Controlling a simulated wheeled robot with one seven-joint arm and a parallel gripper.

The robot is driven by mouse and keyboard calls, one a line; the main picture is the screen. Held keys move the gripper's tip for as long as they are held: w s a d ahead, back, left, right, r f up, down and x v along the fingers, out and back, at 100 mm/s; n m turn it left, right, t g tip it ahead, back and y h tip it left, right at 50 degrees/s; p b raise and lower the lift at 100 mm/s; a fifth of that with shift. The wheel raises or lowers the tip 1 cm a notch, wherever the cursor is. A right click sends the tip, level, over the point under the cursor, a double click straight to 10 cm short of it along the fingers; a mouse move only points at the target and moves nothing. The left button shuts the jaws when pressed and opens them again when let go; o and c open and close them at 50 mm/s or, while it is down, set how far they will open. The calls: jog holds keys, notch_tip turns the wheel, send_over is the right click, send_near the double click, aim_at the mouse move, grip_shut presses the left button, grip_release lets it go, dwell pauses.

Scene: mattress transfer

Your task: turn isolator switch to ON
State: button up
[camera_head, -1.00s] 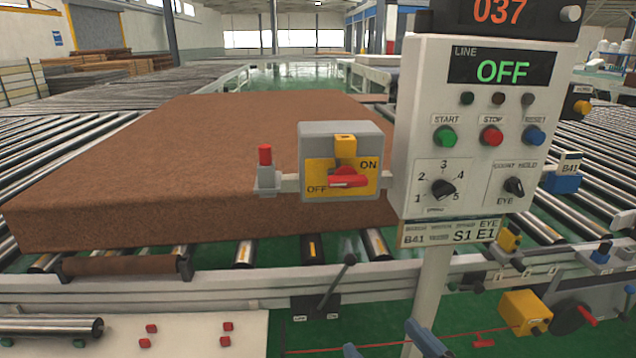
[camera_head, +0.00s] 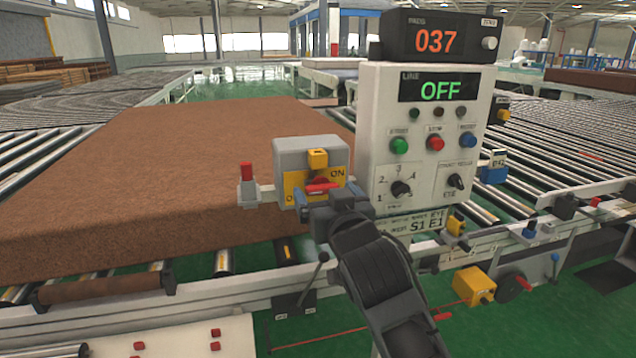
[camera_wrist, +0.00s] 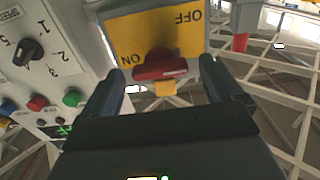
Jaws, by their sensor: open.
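The isolator switch is a grey box (camera_head: 305,152) with a yellow plate marked OFF on the left and ON on the right. Its red handle (camera_head: 322,186) lies roughly level across the plate, and I cannot tell which mark it points to. A yellow block (camera_head: 318,158) sits above the handle. My gripper (camera_head: 326,202) is in front of the switch, partly hiding the plate. In the wrist view, turned upside down, my gripper (camera_wrist: 160,68) is open, with its fingers on either side of the red handle (camera_wrist: 160,66). No contact is clear.
The control panel (camera_head: 375,140) stands close on the right; its line display (camera_head: 440,90) reads OFF. A red-topped post (camera_head: 247,185) is just left of the switch. A large brown mattress (camera_head: 150,170) lies on the rollers behind. A lever (camera_head: 315,280) stands below.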

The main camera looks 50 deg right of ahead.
aim_at(324, 192)
jog(key=shift+p+x, duration=0.35)
jog(key=shift+x, duration=1.8)
jog(key=c, duration=1)
jog(key=shift+c, duration=0.2)
jog(key=shift+f+m+b, duration=0.1)
jog(key=shift+m+b, duration=1.05)
jog(key=shift+m, duration=0.15)
jog(key=shift+m+b, duration=0.95)
jog(key=shift+m, duration=0.75)
